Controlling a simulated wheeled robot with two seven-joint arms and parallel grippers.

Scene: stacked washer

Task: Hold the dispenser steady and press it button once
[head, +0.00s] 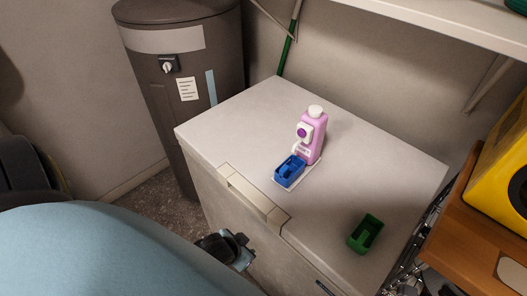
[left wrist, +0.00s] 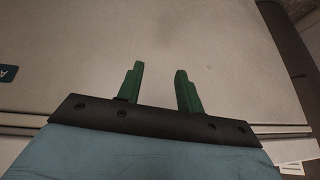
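A pink dispenser (head: 312,148) with a white cap stands upright on top of a pale chest-like appliance (head: 245,125). A round purple button (head: 303,132) shows on its front, facing left. A blue cup (head: 289,172) sits at its foot on a thin white base. My left gripper (head: 228,248), dark in the head view, is low in front of the appliance, below its top and well apart from the dispenser. In the left wrist view, its two green fingers (left wrist: 159,88) are spread with nothing between them, before a plain pale surface. My right gripper is not in view.
A green open container (head: 365,234) sits on the appliance top at the right. A handle (head: 252,195) runs along the front edge. A dark brown cylindrical tank (head: 180,85) stands behind left. A wooden surface with a yellow object (head: 500,165) is at right. The top left is clear.

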